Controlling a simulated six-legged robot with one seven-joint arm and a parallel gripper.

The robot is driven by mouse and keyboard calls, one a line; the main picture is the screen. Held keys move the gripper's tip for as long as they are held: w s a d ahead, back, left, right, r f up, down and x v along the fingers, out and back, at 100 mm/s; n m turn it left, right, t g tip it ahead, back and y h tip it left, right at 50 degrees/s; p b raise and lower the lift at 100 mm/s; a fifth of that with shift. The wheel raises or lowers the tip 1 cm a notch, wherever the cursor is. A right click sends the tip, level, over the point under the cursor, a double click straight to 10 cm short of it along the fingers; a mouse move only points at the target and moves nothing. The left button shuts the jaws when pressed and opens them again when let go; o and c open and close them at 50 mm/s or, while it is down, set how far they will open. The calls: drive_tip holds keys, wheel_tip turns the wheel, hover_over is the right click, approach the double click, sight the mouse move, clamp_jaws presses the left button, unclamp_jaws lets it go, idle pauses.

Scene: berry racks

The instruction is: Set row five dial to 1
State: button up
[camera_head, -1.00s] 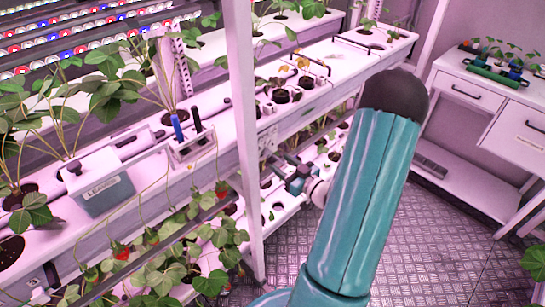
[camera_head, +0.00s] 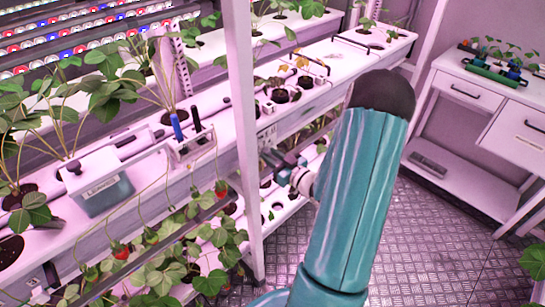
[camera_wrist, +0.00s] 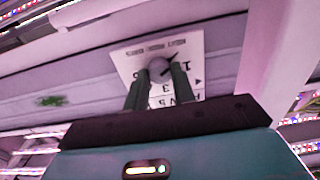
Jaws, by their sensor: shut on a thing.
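The dial is a round grey knob (camera_wrist: 158,70) on a white plate (camera_wrist: 193,50) with printed marks and numbers, upside down in the wrist view. A dark pointer by the knob slants up and to the right, near a printed 1; its exact setting is hard to read. My gripper (camera_wrist: 158,76) has its two dark fingers closed on either side of the knob. In the head view the plate (camera_head: 267,138) is on the front of the rack, just right of the white post, with my gripper (camera_head: 268,157) at it, small and partly hidden.
The white rack post (camera_head: 243,130) stands close left of my gripper. A white bench (camera_head: 505,105) stands at right. The metal floor (camera_head: 430,240) between is clear.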

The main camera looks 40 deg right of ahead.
drive_tip(key=shift+m, duration=0.3)
drive_tip(key=m, duration=0.3)
drive_tip(key=shift+m, duration=2)
drive_tip(key=o, duration=1)
